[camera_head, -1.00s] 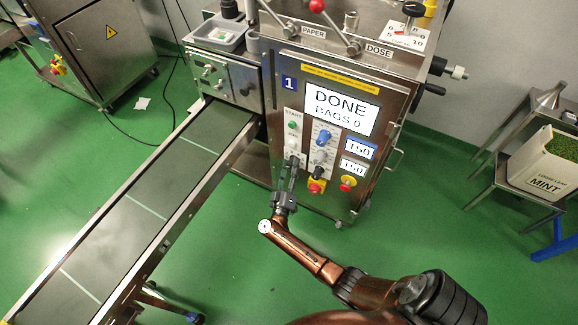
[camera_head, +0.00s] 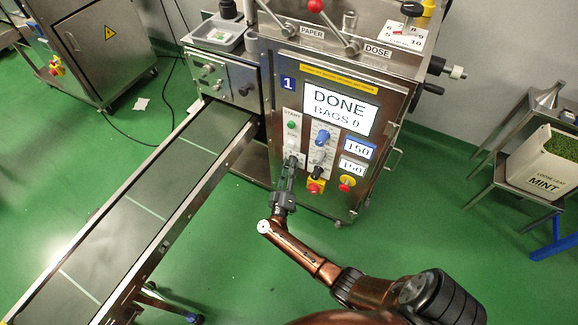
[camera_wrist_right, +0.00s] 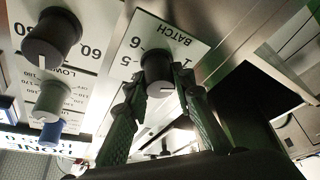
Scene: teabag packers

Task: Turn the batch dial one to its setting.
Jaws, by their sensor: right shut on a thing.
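The batch dial (camera_wrist_right: 158,70) is a dark round knob on a white plate marked BATCH in the right wrist view, which shows the panel upside down. A pale pointer line shows on its edge, near the printed 1. My right gripper (camera_wrist_right: 160,92) has one green-padded finger on each side of the dial and is shut on it. In the head view my right gripper (camera_head: 290,164) reaches the lower left of the panel of machine 1 (camera_head: 375,155) and mostly hides the dial. My left gripper is not in view.
Other knobs (camera_wrist_right: 52,36) sit close beside the dial on the same panel. A red and yellow switch (camera_head: 315,187) and an emergency stop button (camera_head: 347,182) are right of my gripper. A conveyor (camera_head: 140,205) runs off to the left.

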